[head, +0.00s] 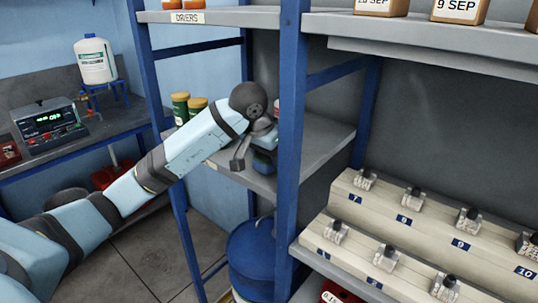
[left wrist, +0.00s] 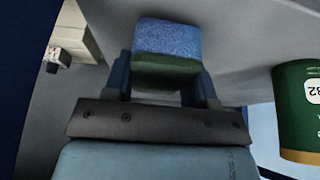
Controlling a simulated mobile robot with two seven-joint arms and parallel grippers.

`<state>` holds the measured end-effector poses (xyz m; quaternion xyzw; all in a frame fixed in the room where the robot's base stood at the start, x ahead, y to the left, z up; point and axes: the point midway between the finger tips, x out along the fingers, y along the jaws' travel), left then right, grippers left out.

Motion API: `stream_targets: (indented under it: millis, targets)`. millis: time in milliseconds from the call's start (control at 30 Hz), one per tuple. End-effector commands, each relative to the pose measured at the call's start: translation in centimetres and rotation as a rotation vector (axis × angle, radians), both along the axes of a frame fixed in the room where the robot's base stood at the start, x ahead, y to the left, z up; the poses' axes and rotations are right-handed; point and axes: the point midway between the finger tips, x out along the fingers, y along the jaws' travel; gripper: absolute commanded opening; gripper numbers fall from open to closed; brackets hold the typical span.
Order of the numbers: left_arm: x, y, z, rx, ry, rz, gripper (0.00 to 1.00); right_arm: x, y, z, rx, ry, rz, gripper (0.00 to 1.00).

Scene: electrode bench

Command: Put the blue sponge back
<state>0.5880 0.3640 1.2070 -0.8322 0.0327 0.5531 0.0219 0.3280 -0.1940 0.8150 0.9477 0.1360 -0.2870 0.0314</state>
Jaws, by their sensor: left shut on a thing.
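The blue sponge (left wrist: 166,40), with a blue top and a dark green lower layer, is between the two fingers of my left gripper (left wrist: 168,82) in the left wrist view. The gripper is shut on it. In the head view my left arm reaches from the left to the middle shelf (head: 325,142) of the blue-framed rack, and the left gripper (head: 258,158) is over that shelf, partly hidden by its own wrist. I cannot tell whether the sponge touches the shelf. My right gripper is not in view.
Green containers with yellow lids (head: 180,108) stand on the shelf behind my arm; one green container (left wrist: 298,110) is close beside the gripper. A blue rack post (head: 290,120) stands just right of the gripper. A blue drum (head: 252,262) is below.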

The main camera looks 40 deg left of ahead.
Motion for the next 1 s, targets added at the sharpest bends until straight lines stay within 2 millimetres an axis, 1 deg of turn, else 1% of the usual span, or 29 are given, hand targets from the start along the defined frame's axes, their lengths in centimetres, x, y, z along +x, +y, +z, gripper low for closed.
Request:
stream_targets:
  millis: [100,233,367,500,533,567,600,633,867,1000]
  targets:
    - [0.0,0.0,-0.8,-0.002,0.000,-0.001,0.29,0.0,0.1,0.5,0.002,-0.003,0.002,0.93]
    - [0.0,0.0,-0.9,-0.001,-0.002,0.000,0.29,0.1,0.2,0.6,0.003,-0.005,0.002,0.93]
    - [0.0,0.0,-1.0,0.000,-0.001,0.000,0.29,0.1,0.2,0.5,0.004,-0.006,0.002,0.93]
    - [0.0,0.1,-1.4,0.001,-0.001,-0.001,0.29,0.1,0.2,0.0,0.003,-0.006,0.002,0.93]
    - [0.0,0.0,-1.3,0.001,-0.001,0.000,0.56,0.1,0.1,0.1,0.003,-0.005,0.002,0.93]
    - [0.0,0.0,-1.3,0.000,-0.001,0.000,0.63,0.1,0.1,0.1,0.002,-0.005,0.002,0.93]
    - [0.0,0.0,-1.3,0.000,-0.001,0.000,0.72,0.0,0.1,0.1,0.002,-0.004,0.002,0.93]
    - [0.0,0.0,-1.3,0.000,-0.001,0.000,0.77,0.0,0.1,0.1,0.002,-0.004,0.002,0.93]
    - [0.0,0.0,-1.2,0.000,-0.001,0.000,0.77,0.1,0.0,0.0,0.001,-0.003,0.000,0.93]
    - [-0.1,0.0,-0.6,-0.002,-0.002,-0.001,0.77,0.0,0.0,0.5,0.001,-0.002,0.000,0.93]
